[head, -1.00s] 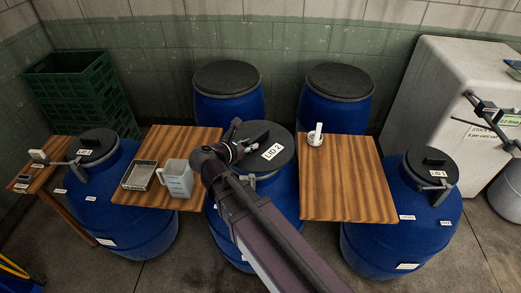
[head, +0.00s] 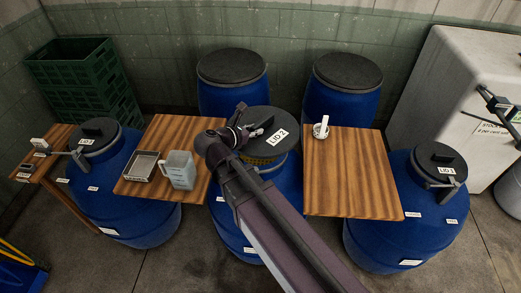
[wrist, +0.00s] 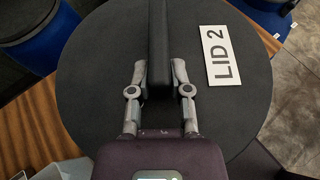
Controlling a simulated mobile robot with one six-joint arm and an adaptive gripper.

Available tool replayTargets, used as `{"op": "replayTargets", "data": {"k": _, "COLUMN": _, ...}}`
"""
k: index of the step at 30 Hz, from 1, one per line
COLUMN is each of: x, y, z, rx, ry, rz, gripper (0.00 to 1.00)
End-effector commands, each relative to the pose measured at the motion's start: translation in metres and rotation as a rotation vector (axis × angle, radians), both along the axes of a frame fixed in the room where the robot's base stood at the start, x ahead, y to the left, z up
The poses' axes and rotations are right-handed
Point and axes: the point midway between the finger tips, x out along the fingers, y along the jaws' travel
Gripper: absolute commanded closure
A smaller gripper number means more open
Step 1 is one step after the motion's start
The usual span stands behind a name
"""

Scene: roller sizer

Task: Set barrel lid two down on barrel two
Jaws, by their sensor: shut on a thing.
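Barrel lid two (head: 283,122) is a round dark lid with a raised bar handle and a white "LID 2" label. It also fills most of the wrist view (wrist: 225,110). My gripper (head: 250,131) is shut on the bar handle, with one finger on each side of it in the wrist view (wrist: 160,85). Barrel two (head: 288,185) is the blue middle barrel, partly hidden by my arm. The lid is over its mouth, and a yellowish strip shows below the lid's near edge. Contact at the far rim is hidden.
Wooden boards flank barrel two. The left board (head: 190,133) bears a metal tray (head: 142,166) and a clear jug (head: 180,170); the right board (head: 345,180) bears a small white item (head: 321,127). Two dark-topped blue barrels (head: 232,98) (head: 346,100) stand close behind.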

Motion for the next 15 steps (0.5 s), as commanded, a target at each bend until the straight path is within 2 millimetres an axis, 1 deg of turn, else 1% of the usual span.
{"op": "replayTargets", "data": {"k": 5, "x": 0.001, "y": 0.002, "z": -0.011, "rx": -0.001, "ry": -0.001, "rz": -0.006, "gripper": 1.0}}
{"op": "replayTargets", "data": {"k": 8, "x": 0.002, "y": 0.004, "z": -0.022, "rx": -0.001, "ry": -0.001, "rz": -0.013, "gripper": 1.0}}
{"op": "replayTargets", "data": {"k": 15, "x": 0.006, "y": 0.011, "z": -0.059, "rx": -0.001, "ry": 0.001, "rz": -0.039, "gripper": 1.0}}
